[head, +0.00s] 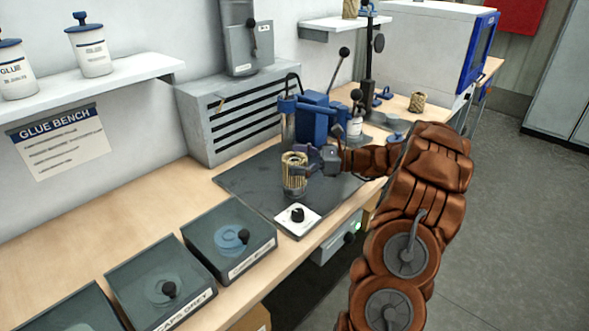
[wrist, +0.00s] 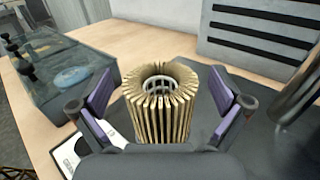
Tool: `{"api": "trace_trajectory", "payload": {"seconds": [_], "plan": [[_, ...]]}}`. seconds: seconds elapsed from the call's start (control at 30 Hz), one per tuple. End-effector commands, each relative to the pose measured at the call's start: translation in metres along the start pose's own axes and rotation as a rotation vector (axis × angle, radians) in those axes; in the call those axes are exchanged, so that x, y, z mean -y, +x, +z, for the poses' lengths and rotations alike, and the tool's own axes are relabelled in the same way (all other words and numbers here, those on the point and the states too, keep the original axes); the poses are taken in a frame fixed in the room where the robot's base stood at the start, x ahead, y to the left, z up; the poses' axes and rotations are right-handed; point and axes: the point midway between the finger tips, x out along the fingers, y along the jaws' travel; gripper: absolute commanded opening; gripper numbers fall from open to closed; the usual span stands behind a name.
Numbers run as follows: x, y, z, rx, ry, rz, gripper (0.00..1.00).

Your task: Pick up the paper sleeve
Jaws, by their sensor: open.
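The paper sleeve (head: 293,172) is a tan pleated cylinder with a grey core. It stands upright on the dark mat (head: 245,180) on the bench. In the wrist view the paper sleeve (wrist: 158,115) is between the two purple-padded fingers of my gripper (wrist: 162,105). A gap shows between each finger and the pleats. My gripper (head: 305,165) is open and comes in from the right in the head view. The sleeve's lower part is hidden behind my gripper's body in the wrist view.
A blue fixture (head: 312,118) stands just behind the sleeve. A white control box with a black knob (head: 297,214) is in front. Lidded bins (head: 230,238) line the bench at the left. A grey slotted cabinet (head: 240,110) stands behind. Another pleated piece (head: 417,102) is farther back.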

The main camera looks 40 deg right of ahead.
Motion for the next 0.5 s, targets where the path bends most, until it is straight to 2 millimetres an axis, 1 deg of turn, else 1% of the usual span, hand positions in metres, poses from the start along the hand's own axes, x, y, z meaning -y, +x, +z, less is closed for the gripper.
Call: {"api": "trace_trajectory", "payload": {"seconds": [0.17, 0.5], "plan": [[0.0001, 0.0006, -0.0001, -0.001, -0.001, 0.001, 1.0], [0.0001, 0.0005, 0.0, -0.001, -0.001, 0.001, 0.65]]}}
